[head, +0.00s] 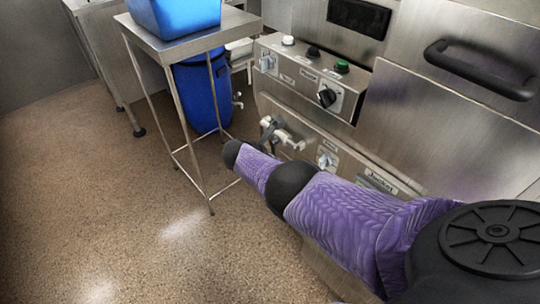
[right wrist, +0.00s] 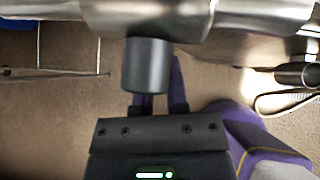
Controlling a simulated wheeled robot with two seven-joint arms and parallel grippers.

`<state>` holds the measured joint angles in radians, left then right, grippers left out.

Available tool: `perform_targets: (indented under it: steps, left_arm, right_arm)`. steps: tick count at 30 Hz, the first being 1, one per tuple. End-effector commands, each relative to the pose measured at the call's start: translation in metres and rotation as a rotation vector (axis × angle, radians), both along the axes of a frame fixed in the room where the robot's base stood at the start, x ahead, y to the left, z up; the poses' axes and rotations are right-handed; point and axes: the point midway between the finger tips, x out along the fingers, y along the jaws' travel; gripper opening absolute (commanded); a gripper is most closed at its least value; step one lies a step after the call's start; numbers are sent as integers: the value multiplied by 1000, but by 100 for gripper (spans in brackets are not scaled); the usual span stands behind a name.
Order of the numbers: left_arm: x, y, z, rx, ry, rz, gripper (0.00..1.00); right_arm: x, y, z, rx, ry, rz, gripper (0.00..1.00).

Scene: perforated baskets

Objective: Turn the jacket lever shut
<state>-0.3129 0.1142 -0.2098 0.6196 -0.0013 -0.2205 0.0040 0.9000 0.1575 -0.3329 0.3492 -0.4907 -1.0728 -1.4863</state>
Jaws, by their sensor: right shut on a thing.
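In the right wrist view a dark grey cylindrical handle (right wrist: 147,66) hangs below a shiny metal body; I take it for the jacket lever. My right gripper (right wrist: 159,88) has its two purple fingers at this handle and is shut on it; the handle partly hides the fingers. In the head view my purple right arm reaches to the lower front of the steel machine, and its hand is not clearly seen. A label (head: 380,183) that seems to read Jacket sits on the panel beside the arm. My left gripper is not in view.
A control box (head: 310,78) with knobs and a green button projects from the machine. A pale valve fitting with a dark handle (head: 270,132) sits below it. A steel table (head: 190,45) carries a blue bin, with a blue barrel (head: 202,95) beneath. The floor at left is clear.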

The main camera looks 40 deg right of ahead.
Motion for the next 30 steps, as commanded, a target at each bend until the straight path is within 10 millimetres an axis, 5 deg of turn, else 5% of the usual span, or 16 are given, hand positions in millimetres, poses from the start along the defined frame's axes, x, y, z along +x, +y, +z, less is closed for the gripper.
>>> perform_targets:
  steps: [14,15,20,30]
  left_arm:
    - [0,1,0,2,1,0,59]
    - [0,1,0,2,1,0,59]
    - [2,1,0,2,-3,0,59]
    - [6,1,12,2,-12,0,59]
  right_arm:
    - [-2,0,-1,0,16,-1,0]
    - [-2,0,-1,0,16,-1,21]
    - [-1,0,-1,-1,14,-1,53]
    - [-2,7,11,0,11,2,53]
